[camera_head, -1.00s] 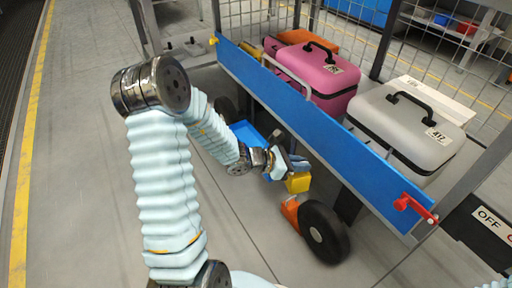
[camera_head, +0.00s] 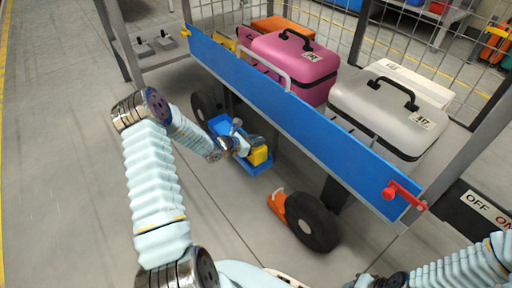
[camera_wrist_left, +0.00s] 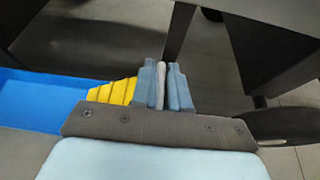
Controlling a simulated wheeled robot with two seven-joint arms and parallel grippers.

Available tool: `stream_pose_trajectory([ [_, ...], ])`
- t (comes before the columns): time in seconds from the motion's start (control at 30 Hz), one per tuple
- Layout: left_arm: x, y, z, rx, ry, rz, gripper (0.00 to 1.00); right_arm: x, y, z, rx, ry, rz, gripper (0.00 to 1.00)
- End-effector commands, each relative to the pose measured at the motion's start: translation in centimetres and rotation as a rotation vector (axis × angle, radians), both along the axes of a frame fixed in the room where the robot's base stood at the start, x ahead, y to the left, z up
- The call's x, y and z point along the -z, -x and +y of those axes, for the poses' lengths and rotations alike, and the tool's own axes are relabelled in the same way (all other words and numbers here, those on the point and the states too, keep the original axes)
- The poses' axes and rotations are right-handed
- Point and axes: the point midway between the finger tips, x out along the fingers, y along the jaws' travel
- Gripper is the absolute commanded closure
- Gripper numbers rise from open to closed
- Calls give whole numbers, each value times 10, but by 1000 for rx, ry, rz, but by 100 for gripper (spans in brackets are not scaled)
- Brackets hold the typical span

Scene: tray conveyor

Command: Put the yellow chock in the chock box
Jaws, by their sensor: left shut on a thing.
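The yellow chock (camera_head: 259,155) is held by my left gripper (camera_head: 253,143), which is shut on it. In the head view the chock shows against the blue chock box (camera_head: 220,124) on the floor beside the cart; whether it is above or inside the box is hard to tell. In the left wrist view the chock's ridged yellow side (camera_wrist_left: 114,92) shows left of the closed blue-grey fingers (camera_wrist_left: 165,86), and the box (camera_wrist_left: 40,98) lies further left. My right forearm shows at the lower right; its gripper is out of view.
The cart's blue side board (camera_head: 290,110) rises behind, with a pink case (camera_head: 295,68) and a grey case (camera_head: 385,115) on it. The floor at left is clear.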

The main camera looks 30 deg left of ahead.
Motion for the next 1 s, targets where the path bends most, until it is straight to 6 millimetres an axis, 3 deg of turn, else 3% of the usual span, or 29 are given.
stream_pose_trajectory([
  [0.17,9,-6,5,0,-1,-4,100,2,0,0,0,-1,0,75],
  [0.4,40,-7,6,0,1,-3,100,7,0,1,-2,-2,1,75],
  [0.57,40,-7,7,0,0,-2,100,7,0,1,-2,-2,1,75],
  [0.6,42,-6,7,-1,0,2,84,7,0,1,-2,-2,1,75],
  [0.77,41,-6,7,-1,-1,1,60,7,0,1,-2,-2,1,75],
  [1.0,41,-6,6,0,0,0,60,7,0,1,-2,-2,1,75],
])
